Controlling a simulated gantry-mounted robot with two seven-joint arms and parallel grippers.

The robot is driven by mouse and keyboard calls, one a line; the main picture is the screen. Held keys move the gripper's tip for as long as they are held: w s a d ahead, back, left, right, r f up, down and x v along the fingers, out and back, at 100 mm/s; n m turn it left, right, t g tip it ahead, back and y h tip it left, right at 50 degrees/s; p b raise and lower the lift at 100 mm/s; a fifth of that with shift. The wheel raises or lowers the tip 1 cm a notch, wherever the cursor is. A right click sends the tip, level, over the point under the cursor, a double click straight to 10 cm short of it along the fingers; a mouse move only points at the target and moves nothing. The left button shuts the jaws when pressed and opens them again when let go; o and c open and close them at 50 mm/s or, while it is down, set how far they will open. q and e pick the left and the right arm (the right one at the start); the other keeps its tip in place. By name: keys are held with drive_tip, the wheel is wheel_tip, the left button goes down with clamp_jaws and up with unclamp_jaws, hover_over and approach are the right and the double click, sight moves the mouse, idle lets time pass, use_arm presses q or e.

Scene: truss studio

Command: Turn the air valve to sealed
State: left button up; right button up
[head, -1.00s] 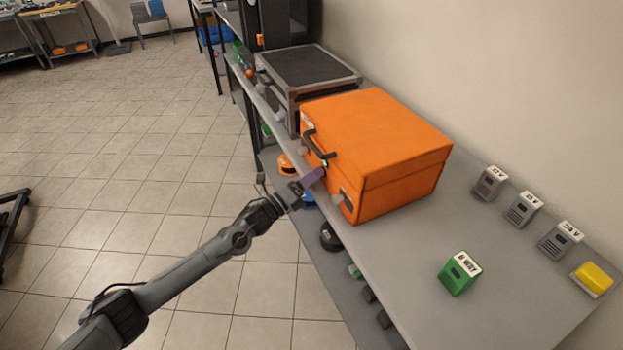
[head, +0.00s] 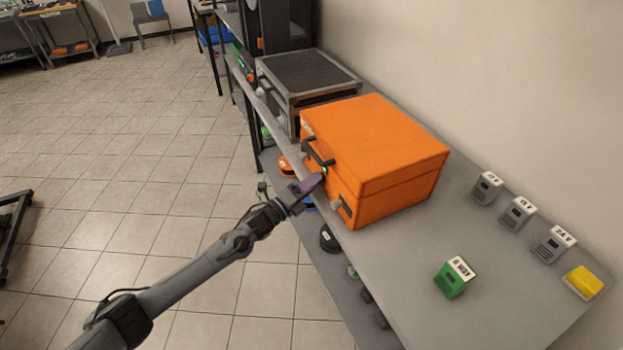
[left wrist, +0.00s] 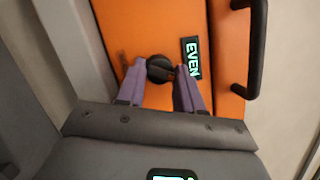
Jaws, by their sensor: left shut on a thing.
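The orange case (head: 375,155) sits closed on the grey bench. My left gripper (head: 318,181) reaches the case front from the left. In the left wrist view its purple fingers (left wrist: 160,74) are shut on the knob, one on each side. In the head view the fingers hide most of the knob. My right gripper is in neither view.
A black handle (left wrist: 257,50) juts from the case front close to the fingers. A grey-framed case (head: 305,80) stands behind. A green box (head: 455,278), several grey boxes and a yellow block (head: 584,281) stand on the bench. The floor at left is open.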

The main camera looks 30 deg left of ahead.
use_arm(q)
drive_tip(key=n+g+p, duration=0.1)
drive_tip(key=n+p, duration=0.3)
drive_tip(key=n+g+p, duration=0.2)
drive_tip(key=n+p, duration=0.2)
drive_tip(key=n, duration=0.1)
drive_tip(key=n+g+p, duration=0.1)
drive_tip(key=n+p, duration=0.3)
drive_tip(key=n, duration=0.1)
drive_tip(key=shift+r+y+p, duration=0.35)
drive_tip(key=shift+r+y, duration=0.05)
drive_tip(key=shift+n, duration=0.3)
drive_tip(key=o, duration=1)
